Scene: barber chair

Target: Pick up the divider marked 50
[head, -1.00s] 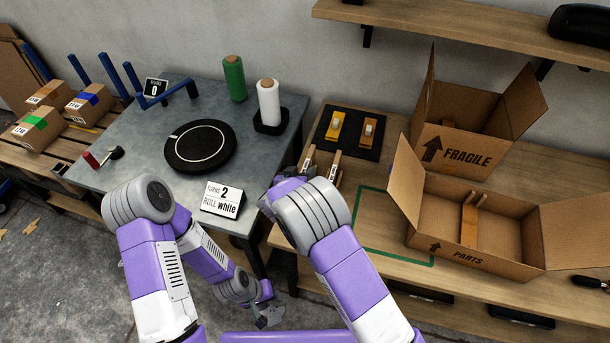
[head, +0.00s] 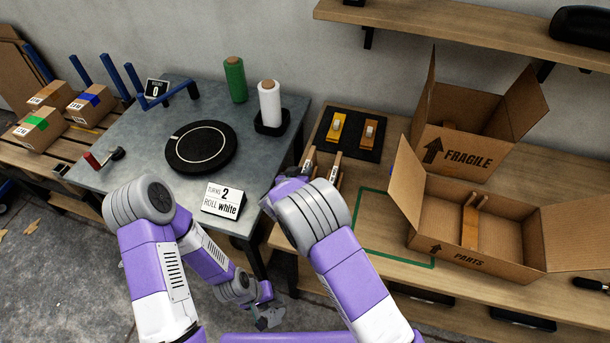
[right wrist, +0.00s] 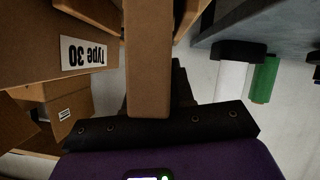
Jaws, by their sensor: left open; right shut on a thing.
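My right gripper (right wrist: 150,100) is shut on a brown wooden piece (right wrist: 148,50), which runs up the middle of the right wrist view. No marking shows on this piece, so I cannot tell whether it is the divider marked 50. A brown panel (right wrist: 35,40) beside it bears a white label reading "Type 30", upside down in that view. In the head view my right wrist hides most of the grip. Two narrow upright wooden pieces (head: 335,166) with dark marks show just behind it; the marks are too small to read. My left gripper (head: 268,318) is open and empty, low beside the grey table.
A PARTS box (head: 455,252) stands open on the wooden bench with a wooden pronged piece inside. A FRAGILE box (head: 465,158) stands behind it. A black mat (head: 352,150) holds two orange-brown pieces. The grey table (head: 105,175) carries a turntable, rolls and a sign.

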